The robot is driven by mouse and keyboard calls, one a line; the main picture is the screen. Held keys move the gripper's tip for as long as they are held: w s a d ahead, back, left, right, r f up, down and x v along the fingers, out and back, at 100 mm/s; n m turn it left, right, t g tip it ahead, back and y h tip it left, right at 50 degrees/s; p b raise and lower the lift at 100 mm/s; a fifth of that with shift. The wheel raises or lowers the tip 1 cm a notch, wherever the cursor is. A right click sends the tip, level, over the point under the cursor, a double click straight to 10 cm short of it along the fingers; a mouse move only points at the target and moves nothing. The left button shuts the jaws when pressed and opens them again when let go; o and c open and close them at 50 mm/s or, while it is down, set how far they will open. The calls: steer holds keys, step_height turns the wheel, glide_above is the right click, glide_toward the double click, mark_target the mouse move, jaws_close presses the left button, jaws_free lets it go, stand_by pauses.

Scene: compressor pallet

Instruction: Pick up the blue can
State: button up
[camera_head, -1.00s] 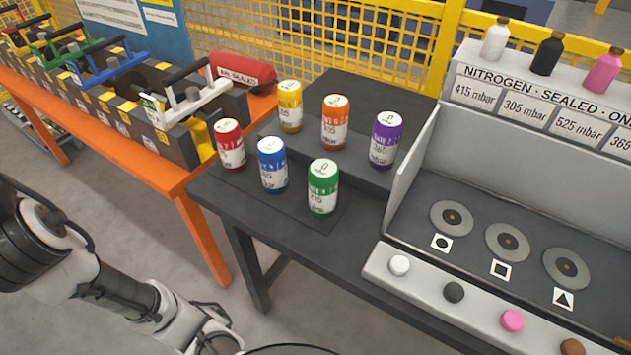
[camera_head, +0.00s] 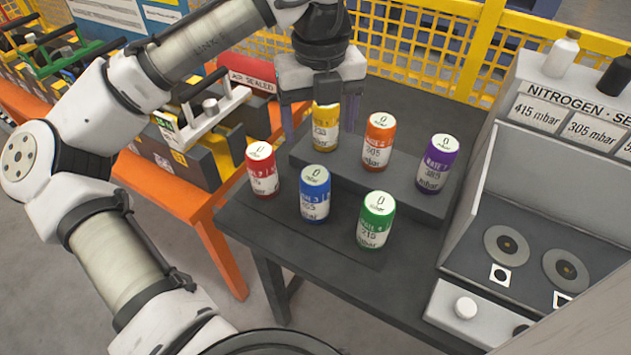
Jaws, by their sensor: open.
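The blue can (camera_head: 315,196) stands upright on the low front part of the dark table, between the red can (camera_head: 262,170) on its left and the green can (camera_head: 376,221) on its right. Its top is white and it has a white label. My gripper (camera_head: 319,122) is open, pointing down behind and above the blue can, by the yellow can (camera_head: 325,132). One finger shows left of the yellow can, the other shows partly at its right. The gripper hides the yellow can's top edge. Nothing is seen held.
The orange can (camera_head: 379,142) and purple can (camera_head: 437,164) stand on the raised step (camera_head: 400,187). A grey nitrogen station (camera_head: 475,190) stands at the right. An orange table (camera_head: 183,204) with a white-handled block is at the left.

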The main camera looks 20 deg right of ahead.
mark_target(315, 175)
step_height(315, 175, down, 8)
steer(key=shift+a+f, duration=0.1)
steer(key=shift+w+a+f+p, duration=0.1)
steer(key=shift+w+f+p, duration=0.15)
steer(key=shift+f, duration=1.1)
steer(key=shift+w+a+f+p, duration=0.15)
steer(key=shift+f+p, duration=0.1)
steer(key=shift+f, duration=1.05)
steer(key=shift+d, duration=0.1)
steer(key=c, duration=1.6)
steer(key=shift+r, duration=0.1)
